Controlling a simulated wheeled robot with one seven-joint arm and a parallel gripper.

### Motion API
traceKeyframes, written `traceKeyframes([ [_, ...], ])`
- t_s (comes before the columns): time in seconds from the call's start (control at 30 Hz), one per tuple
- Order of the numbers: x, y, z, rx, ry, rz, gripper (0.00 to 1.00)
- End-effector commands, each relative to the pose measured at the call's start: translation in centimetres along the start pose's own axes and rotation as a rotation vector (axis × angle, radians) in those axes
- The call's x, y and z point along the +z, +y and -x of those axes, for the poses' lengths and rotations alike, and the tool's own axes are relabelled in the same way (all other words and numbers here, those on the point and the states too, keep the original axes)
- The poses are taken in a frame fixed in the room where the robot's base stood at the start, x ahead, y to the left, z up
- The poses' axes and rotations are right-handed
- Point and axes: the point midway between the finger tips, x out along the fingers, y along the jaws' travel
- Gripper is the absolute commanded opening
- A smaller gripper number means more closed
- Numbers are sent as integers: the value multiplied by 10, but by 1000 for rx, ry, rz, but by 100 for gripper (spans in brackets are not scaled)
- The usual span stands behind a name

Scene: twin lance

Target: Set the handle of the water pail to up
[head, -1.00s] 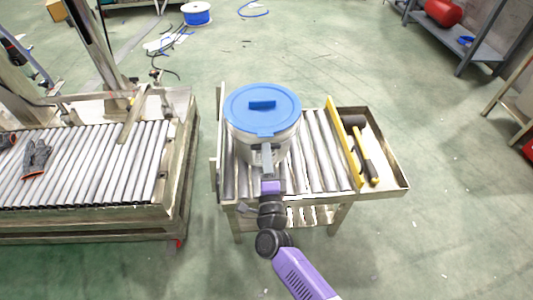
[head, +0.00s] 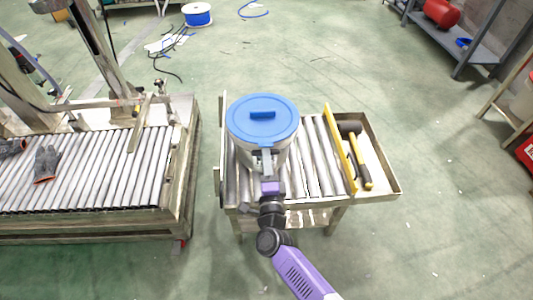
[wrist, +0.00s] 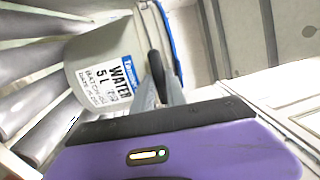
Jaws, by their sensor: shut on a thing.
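The water pail (head: 283,157) is pale with a blue lid (head: 262,118) and stands upright on the roller cart. In the wrist view the pail (wrist: 95,65) appears turned sideways, with a label reading WATER 5 L. My gripper (head: 265,160) is at the pail's near side, just below the lid rim. In the wrist view my gripper (wrist: 160,78) has its fingers close together around a dark piece (wrist: 155,66), which looks like the pail's handle grip. The rest of the handle is hard to make out, so its angle is unclear.
The cart's rollers (head: 312,160) are bare right of the pail. A yellow bar (head: 340,148) borders a side tray (head: 382,165) holding a hammer (head: 358,160). A larger roller conveyor (head: 90,175) stands at left, with a gap of floor between.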

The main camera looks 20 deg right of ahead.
Motion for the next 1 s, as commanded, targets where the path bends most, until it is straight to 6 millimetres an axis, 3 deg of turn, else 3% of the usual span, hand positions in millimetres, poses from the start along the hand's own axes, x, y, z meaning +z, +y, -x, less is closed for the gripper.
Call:
traceKeyframes([
  [0.03,0,-7,-1,4,1,0,0],
  [0.47,0,-4,-1,16,1,0,0],
  [0.5,0,-4,-1,16,1,-1,23],
  [0.6,0,-4,0,16,1,0,40],
  [0.87,0,-4,1,17,1,0,40],
  [1.0,0,-4,13,19,0,1,40],
])
